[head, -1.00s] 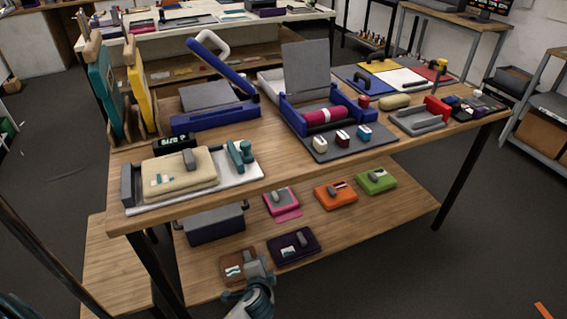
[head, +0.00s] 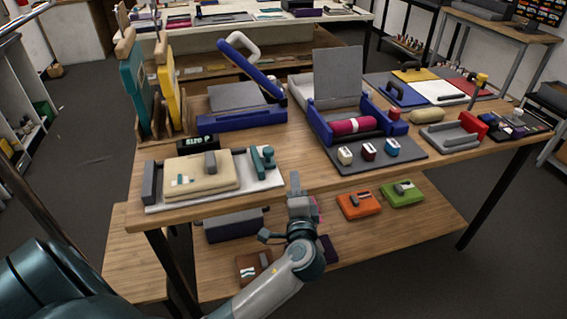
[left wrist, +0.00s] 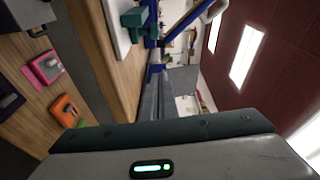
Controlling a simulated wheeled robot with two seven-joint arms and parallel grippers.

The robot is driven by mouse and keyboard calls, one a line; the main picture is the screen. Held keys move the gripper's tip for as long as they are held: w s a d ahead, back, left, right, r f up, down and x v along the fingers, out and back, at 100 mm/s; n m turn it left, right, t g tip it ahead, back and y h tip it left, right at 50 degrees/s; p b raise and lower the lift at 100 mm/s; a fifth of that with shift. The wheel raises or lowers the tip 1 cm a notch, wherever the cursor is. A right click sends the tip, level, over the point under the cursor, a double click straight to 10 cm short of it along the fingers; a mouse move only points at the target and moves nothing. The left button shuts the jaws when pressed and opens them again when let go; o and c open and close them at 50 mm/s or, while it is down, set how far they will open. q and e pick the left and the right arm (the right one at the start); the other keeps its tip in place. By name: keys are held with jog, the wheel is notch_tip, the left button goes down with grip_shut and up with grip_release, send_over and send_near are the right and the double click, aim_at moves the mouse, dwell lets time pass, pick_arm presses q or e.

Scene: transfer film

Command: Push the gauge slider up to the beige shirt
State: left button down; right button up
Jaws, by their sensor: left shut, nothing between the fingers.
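The beige shirt (head: 208,182) lies folded on a white gauge board (head: 250,185) at the front left of the table, with a grey block on top of it. The teal gauge slider (head: 263,162) stands at the board's right end, apart from the shirt by a narrow gap. The slider also shows in the left wrist view (left wrist: 136,18), at the top. My left gripper (head: 295,182) is shut and empty, pointing up by the table's front edge, to the right of and a little below the slider. It is not touching the slider. My right gripper is not in view.
A dark sign (head: 198,142) stands behind the board. Bare wood lies between board and mat.

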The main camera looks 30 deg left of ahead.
aim_at(258, 167)
pick_arm(q)
jog(key=p+x, duration=0.3)
jog(key=x, duration=0.7)
jog(key=shift+r, duration=0.1)
jog(key=a+p, duration=0.1)
jog(key=s+a+p, duration=0.1)
jog(key=shift+s+a+f, duration=0.1)
jog(key=shift+a+f, duration=0.15)
jog(key=shift+a, duration=0.15)
jog(key=shift+s+a+f, duration=0.1)
jog(key=shift+s+a, duration=0.1)
jog(key=shift+a, duration=0.15)
jog(key=shift+f, duration=0.1)
jog(key=shift+s+a, duration=0.1)
jog(key=s+a, duration=0.4)
jog(key=shift+s, duration=0.35)
jog(key=shift+w, duration=0.1)
